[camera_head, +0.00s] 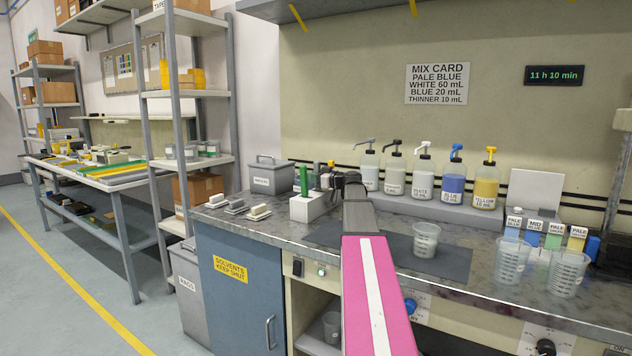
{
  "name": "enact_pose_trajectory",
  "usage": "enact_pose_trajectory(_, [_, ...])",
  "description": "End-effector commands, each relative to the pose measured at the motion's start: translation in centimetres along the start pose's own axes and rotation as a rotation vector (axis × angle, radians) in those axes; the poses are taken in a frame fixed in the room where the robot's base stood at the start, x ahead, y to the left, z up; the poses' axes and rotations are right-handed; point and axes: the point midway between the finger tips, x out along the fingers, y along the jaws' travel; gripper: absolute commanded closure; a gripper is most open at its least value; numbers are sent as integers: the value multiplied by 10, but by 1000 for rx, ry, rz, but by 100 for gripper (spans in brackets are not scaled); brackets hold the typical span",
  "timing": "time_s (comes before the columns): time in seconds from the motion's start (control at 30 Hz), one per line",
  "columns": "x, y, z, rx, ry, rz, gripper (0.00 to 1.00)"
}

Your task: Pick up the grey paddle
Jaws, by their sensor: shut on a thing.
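My gripper (332,182) is at the back of the bench, just right of a white holder block (308,207). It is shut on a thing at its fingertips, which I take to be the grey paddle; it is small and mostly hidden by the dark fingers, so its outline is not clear. A green paddle (304,178) stands upright in the white block, left of my gripper. I cannot tell whether the held paddle still touches the block.
A clear cup (426,240) stands on the dark mat (448,262) right of my arm. Pump bottles (453,184) line the back shelf. Two more cups (512,262) (567,273) stand right.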

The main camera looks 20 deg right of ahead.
Motion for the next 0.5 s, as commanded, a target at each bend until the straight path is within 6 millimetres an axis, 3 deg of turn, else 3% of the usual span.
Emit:
enact_pose_trajectory(0.27, [0, 2, -14, 0, 1, 0, 100])
enact_pose_trajectory(0.5, [0, 5, -48, -2, 1, 0, 100])
